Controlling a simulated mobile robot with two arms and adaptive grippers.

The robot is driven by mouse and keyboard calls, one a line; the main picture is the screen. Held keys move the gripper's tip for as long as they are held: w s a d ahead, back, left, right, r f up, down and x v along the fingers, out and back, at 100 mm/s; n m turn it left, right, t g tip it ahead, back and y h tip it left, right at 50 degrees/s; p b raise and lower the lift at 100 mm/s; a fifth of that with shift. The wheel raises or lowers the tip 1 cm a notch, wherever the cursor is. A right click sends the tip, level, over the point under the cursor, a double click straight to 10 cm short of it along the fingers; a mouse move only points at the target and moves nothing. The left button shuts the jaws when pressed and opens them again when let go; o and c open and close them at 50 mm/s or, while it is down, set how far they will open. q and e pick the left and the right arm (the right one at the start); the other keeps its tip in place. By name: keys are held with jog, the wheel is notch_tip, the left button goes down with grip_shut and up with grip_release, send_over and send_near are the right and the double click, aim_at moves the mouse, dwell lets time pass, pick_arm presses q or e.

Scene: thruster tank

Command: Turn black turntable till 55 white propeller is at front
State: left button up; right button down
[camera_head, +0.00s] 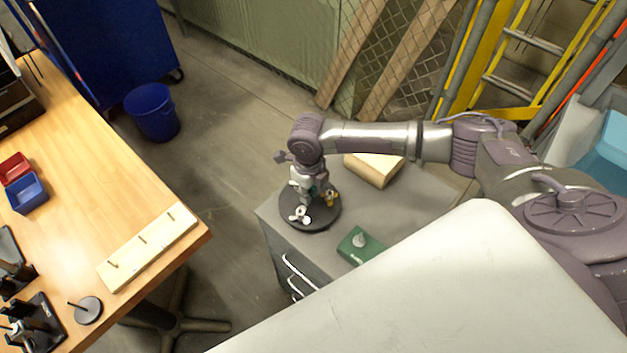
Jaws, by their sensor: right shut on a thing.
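The black turntable (327,219) is a round disc on top of a grey drawer cabinet (400,215). A white propeller (299,215) sits on its front-left part. A yellow, brass-like propeller (332,198) sits on its right side. Any number marking is too small to read. My right gripper (306,199) reaches down over the middle of the turntable, between these propellers. It is shut, seemingly on a part of the turntable; the gripped spot is hidden by the gripper. Other propellers may be hidden behind it. My left gripper is not in view.
A wooden block (376,169) lies behind the turntable, close to my right arm. A wooden bench (110,200) with a pegged board (148,247) is at left. A blue bucket (152,112) stands on the floor.

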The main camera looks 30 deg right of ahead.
jog(key=shift+n, duration=0.5)
jog(key=shift+n, duration=1.1)
jog(key=shift+w, duration=0.1)
jog(key=shift+n+b, duration=0.5)
jog(key=shift+b, duration=1.25)
jog(key=shift+r, duration=0.1)
jog(key=c, duration=1.1)
grip_release()
